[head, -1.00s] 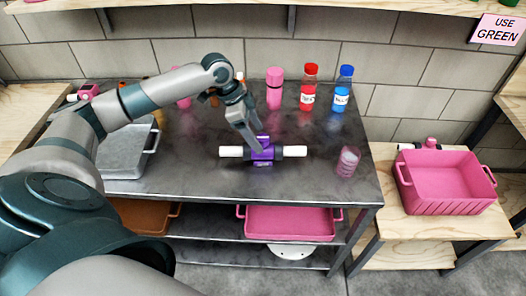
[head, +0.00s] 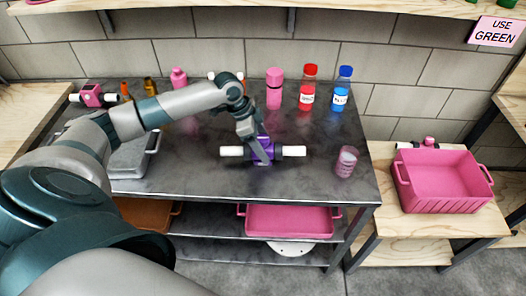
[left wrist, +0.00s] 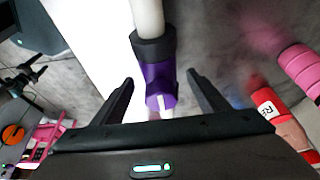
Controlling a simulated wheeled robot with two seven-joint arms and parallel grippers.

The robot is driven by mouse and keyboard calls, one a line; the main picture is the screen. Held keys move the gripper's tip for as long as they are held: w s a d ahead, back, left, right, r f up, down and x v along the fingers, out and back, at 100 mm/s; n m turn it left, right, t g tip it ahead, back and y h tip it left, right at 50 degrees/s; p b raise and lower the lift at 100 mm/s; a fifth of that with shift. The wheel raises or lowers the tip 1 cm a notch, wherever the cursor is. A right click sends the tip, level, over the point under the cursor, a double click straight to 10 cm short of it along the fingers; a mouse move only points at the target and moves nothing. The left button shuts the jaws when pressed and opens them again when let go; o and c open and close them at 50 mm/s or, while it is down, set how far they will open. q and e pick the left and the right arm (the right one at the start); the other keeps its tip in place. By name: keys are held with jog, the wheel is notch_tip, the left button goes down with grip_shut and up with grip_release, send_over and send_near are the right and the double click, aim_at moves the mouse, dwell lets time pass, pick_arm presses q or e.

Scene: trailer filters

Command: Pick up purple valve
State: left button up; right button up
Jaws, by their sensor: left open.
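The purple valve (head: 268,144) lies on the dark metal table, with a white pipe end on each side and dark collars. In the left wrist view the valve's purple body (left wrist: 158,84) shows between the two fingers, with one white pipe end pointing away. My left gripper (head: 262,155) is at the valve in the head view and covers part of its body. In the left wrist view my left gripper (left wrist: 160,88) is open, with a finger on either side of the valve and gaps beside it. My right gripper is not in view.
Behind the valve stand a pink bottle (head: 274,90), a red bottle (head: 308,88) and a blue bottle (head: 342,90). A pink translucent cup (head: 347,162) is to its right. A grey tray (head: 135,160) is at left. A pink crate (head: 445,198) sits on the wooden side table.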

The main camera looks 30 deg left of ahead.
aim_at(265, 138)
pick_arm(q)
jog(key=shift+c, duration=0.3)
jog(key=c, duration=1.3)
jog(key=shift+r, duration=0.2)
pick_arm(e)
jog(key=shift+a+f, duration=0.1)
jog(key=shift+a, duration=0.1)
pick_arm(q)
jog(key=shift+w+r+b, duration=0.1)
jog(key=shift+r+b, duration=0.3)
jog(key=shift+r, duration=0.25)
notch_tip(265, 138, up, 3)
jog(key=shift+f+b, duration=0.2)
jog(key=shift+b, duration=0.35)
jog(key=s+d+r+b, duration=0.2)
jog(key=d+r, duration=0.5)
jog(key=d, duration=0.4)
jog(key=shift+s, duration=0.8)
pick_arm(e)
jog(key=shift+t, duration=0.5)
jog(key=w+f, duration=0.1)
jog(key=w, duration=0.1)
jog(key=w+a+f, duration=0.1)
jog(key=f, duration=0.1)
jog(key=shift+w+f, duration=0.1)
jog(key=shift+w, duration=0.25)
